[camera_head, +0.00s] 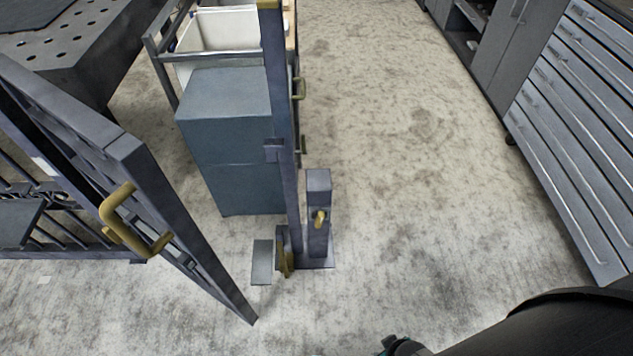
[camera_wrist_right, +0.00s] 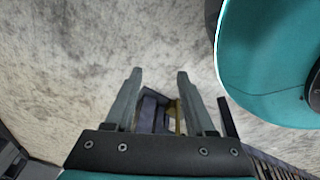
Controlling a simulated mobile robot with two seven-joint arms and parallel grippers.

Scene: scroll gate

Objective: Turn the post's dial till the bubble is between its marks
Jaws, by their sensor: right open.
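A short grey post (camera_head: 318,190) stands on a base plate beside the tall gate post (camera_head: 278,110). A small brass fitting (camera_head: 320,218), perhaps the dial, sits on its near face. I cannot make out the bubble or its marks. My right gripper (camera_wrist_right: 157,72) is open in the right wrist view, with nothing gripped. Beyond and partly behind its fingers are a dark grey post part (camera_wrist_right: 150,108) and a brass piece (camera_wrist_right: 176,112); I cannot tell exactly which parts these are. My left gripper is not in view.
A grey gate (camera_head: 130,150) with a brass handle (camera_head: 118,215) stands at the left. A blue-grey cabinet (camera_head: 230,130) stands behind the posts, and drawers (camera_head: 575,125) line the right. The floor (camera_head: 420,170) between is clear.

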